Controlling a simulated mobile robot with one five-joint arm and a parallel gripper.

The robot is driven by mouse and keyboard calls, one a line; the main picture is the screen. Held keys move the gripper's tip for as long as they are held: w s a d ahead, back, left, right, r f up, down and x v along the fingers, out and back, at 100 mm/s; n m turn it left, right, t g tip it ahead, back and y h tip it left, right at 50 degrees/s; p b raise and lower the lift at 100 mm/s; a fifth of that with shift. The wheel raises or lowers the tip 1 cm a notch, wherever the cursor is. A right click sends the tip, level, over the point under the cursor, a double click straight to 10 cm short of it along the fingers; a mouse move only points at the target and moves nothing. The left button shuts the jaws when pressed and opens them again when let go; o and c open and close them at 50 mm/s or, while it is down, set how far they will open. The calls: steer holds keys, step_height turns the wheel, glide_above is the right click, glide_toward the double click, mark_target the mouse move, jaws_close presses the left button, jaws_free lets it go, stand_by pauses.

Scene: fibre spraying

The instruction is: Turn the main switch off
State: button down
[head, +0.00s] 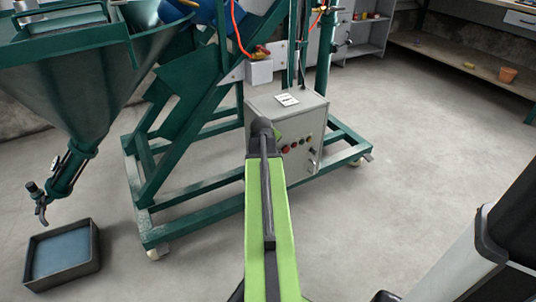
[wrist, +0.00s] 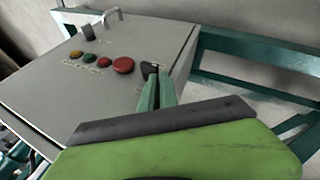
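The grey control box (head: 284,115) stands on the green frame, with its button face turned towards the front. In the wrist view, the box face (wrist: 60,95) carries a dark knob (wrist: 87,32) at the upper left. My gripper (wrist: 153,80) shows as narrow green fingers close together, at the right edge of the face beside the big red button. A small black shape sits at its tips; I cannot tell whether it is a switch or the fingertips. In the head view my arm hides that side of the box. Contact with the face is unclear.
A big red button (wrist: 122,65), a smaller red, a green and a yellow button (wrist: 77,55) lie in a row beside my gripper. A metal handle (wrist: 112,18) juts out. The green frame (head: 195,205) surrounds the box. The floor (head: 390,190) to the right is clear.

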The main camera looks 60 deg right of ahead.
steer(key=shift+s, duration=0.2)
steer(key=shift+w+r+p, duration=0.1)
steer(key=shift+r+p, duration=0.6)
steer(key=shift+p, duration=0.15)
